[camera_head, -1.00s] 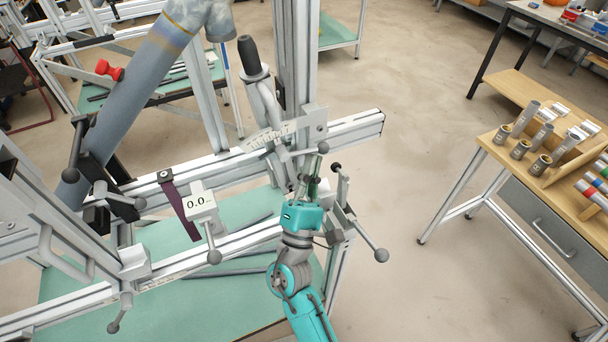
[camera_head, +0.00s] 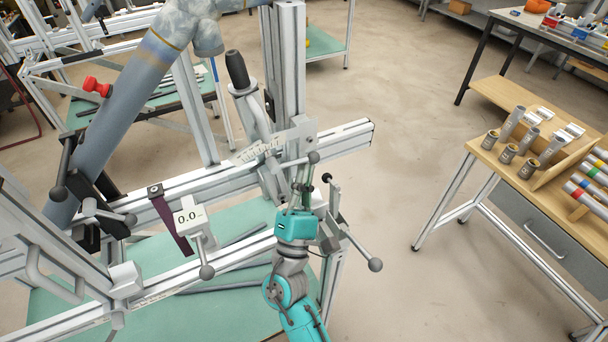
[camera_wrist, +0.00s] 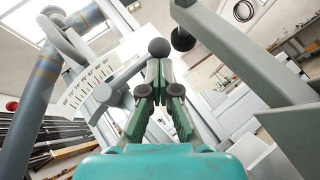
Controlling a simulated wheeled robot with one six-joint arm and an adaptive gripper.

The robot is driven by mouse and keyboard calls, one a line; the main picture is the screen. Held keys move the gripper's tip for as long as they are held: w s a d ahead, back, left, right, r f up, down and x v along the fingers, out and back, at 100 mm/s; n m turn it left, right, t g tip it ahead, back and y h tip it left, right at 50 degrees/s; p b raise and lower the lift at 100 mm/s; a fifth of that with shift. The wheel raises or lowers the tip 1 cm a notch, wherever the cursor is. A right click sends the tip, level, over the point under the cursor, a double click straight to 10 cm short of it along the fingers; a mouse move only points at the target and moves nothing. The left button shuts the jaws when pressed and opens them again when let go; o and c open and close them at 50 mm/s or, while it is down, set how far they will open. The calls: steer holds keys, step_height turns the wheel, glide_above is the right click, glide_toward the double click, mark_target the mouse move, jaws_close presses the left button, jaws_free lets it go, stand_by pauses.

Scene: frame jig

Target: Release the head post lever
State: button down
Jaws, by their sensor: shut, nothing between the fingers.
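My gripper (camera_head: 302,188) is at the upright post (camera_head: 288,75) of the frame jig, in front of the horizontal rail. In the wrist view its green fingers (camera_wrist: 160,78) are shut with nothing between them. A grey lever with a round ball knob (camera_wrist: 159,47) lies just beyond the fingertips; whether they touch it I cannot tell. In the head view this ball knob (camera_head: 313,157) shows just above the fingers. I cannot tell for certain that this is the head post lever. The fingers and gripper body partly hide the clamp there.
Another ball-ended lever (camera_head: 375,264) sticks out at lower right, and a black knob (camera_head: 326,178) is close beside my gripper. A grey tube (camera_head: 130,115) slants across the left. Open floor separates the jig from the wooden bench (camera_head: 482,150).

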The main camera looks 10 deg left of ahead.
mark_target(309, 160)
steer(key=shift+d+r, duration=0.1)
steer(key=shift+r, duration=0.1)
steer(key=shift+w+d+r, duration=0.1)
steer(key=shift+d+r, duration=0.05)
steer(key=shift+r, duration=0.55)
steer(key=shift+w+d+r, duration=0.1)
steer(key=shift+r, duration=0.55)
steer(key=shift+a+r, duration=0.1)
steer(key=shift+r, duration=0.85)
steer(key=shift+s+a+r, duration=0.1)
steer(key=shift+r, duration=0.2)
steer(key=shift+s+f, duration=0.1)
steer(key=v, duration=1.2)
steer(key=shift+f, duration=0.2)
